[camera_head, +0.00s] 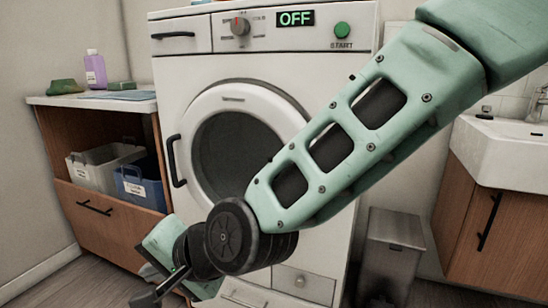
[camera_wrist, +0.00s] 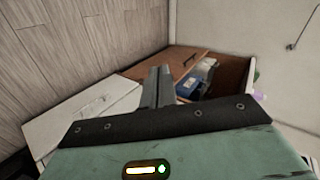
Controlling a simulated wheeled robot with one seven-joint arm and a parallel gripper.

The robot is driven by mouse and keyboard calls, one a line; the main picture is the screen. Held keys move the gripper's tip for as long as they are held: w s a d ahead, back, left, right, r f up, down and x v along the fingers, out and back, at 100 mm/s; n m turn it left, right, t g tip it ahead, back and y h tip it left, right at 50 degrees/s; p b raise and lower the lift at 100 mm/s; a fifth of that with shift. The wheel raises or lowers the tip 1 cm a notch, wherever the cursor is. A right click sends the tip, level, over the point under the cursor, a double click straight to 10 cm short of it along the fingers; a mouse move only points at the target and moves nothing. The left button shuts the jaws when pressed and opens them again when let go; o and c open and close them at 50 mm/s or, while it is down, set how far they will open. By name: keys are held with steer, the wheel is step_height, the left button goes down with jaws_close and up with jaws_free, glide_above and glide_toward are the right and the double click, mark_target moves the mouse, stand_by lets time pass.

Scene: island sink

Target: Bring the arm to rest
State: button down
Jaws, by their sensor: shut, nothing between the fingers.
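My green arm reaches from the upper right across the front of the washing machine (camera_head: 280,90) in the head view. My gripper (camera_head: 142,299) is low at the bottom left, in front of the machine and the wooden cabinet, and partly hidden by my wrist. In the wrist view my gripper (camera_wrist: 158,72) has its two grey fingers together, with nothing between them. They point toward the floor and the cabinet.
The wooden cabinet (camera_head: 105,215) at left has an open drawer with a grey bin (camera_head: 92,172) and a blue bin (camera_head: 140,188). The washer's round door (camera_head: 208,110) looks shut; its display reads OFF. A trash bin (camera_head: 393,245) and sink (camera_head: 505,150) stand at right.

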steer(key=s+d+f+n+g+h, duration=0.1)
steer(key=s+d+n+h, duration=0.25)
steer(key=d, duration=0.65)
steer(key=s+d+f+n+g+h, duration=0.2)
steer(key=s+d+n+h, duration=0.15)
steer(key=d, duration=0.75)
steer(key=s+d+f+n+g+h, duration=0.1)
steer(key=s+d+n+h, duration=0.3)
steer(key=d, duration=0.6)
step_height(320, 180, up, 34)
steer(key=m+y+p, duration=0.1)
steer(key=p, duration=3.2)
steer(key=shift+s+d+y+p, duration=0.3)
steer(key=shift+s+d+p, duration=0.05)
steer(key=shift+s+d, duration=0.1)
steer(key=shift+f, duration=0.1)
